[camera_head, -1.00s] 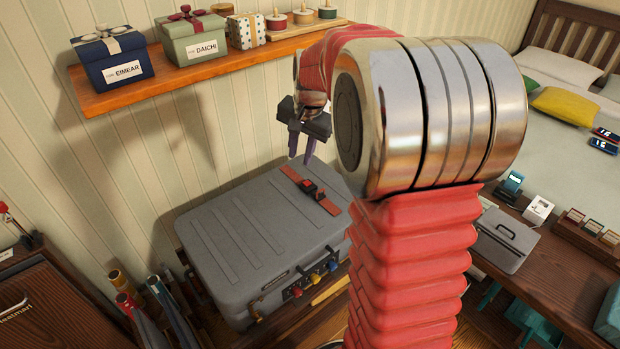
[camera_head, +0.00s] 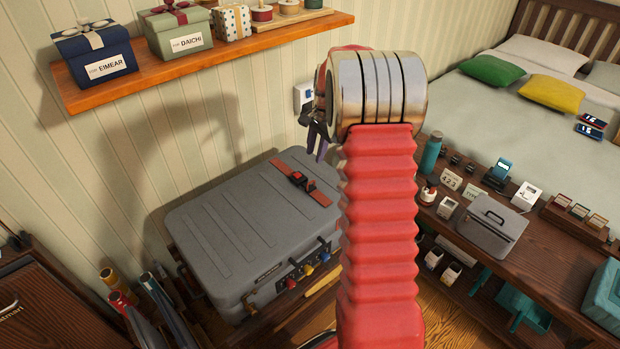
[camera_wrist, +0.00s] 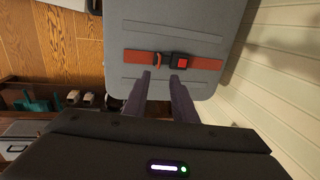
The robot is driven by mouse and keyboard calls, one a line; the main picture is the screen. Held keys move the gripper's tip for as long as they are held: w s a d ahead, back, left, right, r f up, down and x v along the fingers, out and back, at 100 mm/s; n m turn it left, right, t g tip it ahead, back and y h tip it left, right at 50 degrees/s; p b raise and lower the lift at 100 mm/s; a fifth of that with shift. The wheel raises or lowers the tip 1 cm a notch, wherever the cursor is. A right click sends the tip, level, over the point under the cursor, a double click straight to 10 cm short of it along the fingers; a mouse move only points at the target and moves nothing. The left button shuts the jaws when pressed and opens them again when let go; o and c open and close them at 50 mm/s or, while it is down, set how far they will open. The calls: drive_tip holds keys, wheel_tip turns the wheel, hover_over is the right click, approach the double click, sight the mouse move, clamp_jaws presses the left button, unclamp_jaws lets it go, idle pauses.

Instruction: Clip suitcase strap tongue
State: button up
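The grey suitcase (camera_head: 225,235) lies flat, lid up, against the wall. An orange-red strap (camera_head: 319,197) crosses its lid near the right end. In the wrist view the strap's right part carries a black buckle with a red button (camera_wrist: 184,65), and its left part ends in a dark tongue (camera_wrist: 157,59) close beside the buckle. I cannot tell whether they touch. My gripper (camera_head: 317,153) points down above the strap's end of the suitcase, partly hidden by my arm. In the wrist view its two purple fingers (camera_wrist: 162,75) are apart with nothing between them.
A wall shelf (camera_head: 190,62) with gift boxes (camera_head: 92,58) hangs above the suitcase. Rolled items (camera_head: 118,300) stand at its left. A dark bench (camera_head: 545,245) with a grey case (camera_head: 490,232) and small devices is on the right, before a bed (camera_head: 500,105).

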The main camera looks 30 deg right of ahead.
sight(309, 183)
drive_tip(key=shift+f, duration=0.1)
drive_tip(key=w+f, duration=0.1)
drive_tip(key=f, duration=0.8)
drive_tip(key=w+f, duration=0.1)
drive_tip(key=f, duration=0.3)
drive_tip(key=shift+w+a+f, duration=0.15)
drive_tip(key=shift+w+a, duration=0.05)
drive_tip(key=shift+w, duration=0.15)
clamp_jaws()
idle(1.0)
